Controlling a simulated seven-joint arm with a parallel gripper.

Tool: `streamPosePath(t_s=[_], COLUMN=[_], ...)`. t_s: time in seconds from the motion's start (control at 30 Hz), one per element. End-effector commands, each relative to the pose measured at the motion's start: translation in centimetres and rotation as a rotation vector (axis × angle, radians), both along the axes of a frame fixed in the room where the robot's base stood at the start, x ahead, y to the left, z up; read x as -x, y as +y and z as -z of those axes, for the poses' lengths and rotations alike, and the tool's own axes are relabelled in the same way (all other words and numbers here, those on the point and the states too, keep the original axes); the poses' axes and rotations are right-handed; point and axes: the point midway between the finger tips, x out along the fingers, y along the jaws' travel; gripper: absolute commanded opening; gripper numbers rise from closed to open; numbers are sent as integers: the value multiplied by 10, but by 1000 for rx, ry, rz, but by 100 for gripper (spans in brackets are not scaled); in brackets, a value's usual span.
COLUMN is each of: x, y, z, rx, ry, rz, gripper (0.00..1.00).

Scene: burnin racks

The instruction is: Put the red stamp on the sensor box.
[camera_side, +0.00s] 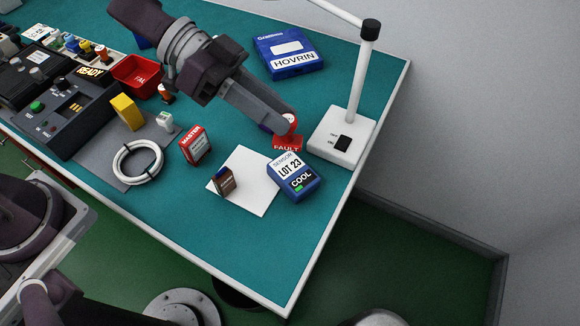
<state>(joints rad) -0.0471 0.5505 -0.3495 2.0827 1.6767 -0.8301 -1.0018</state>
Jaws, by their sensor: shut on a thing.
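The red stamp (287,144) is in my gripper (287,123), in the side view right of the middle. Its red base reads "FAULT" and its red knob shows between the fingers. My gripper is shut on it. The sensor box (293,176) is blue with a white label reading "SENSOR LOT 23" and "COOL". It lies at the right edge of a white sheet (246,195). In the picture the stamp is just above the box's upper edge. I cannot tell whether the stamp touches the box or the table.
A white lamp base (342,136) with its pole stands close to the right. A red box (195,145), a small brown block (224,181) and a white cable coil (138,162) lie to the left. A blue HOVRIN box (288,53) lies behind. The front table corner is clear.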

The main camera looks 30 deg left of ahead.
Motion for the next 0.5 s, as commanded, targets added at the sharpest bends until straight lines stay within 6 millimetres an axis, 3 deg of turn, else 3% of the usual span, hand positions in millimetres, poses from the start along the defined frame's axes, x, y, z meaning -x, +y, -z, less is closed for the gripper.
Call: streamPosePath(t_s=[0.07,0.5], x=[-12,-15], y=[-2,-2], z=[-2,85], rx=[8,9], ry=[3,8], rz=[-33,-45], gripper=[0,0])
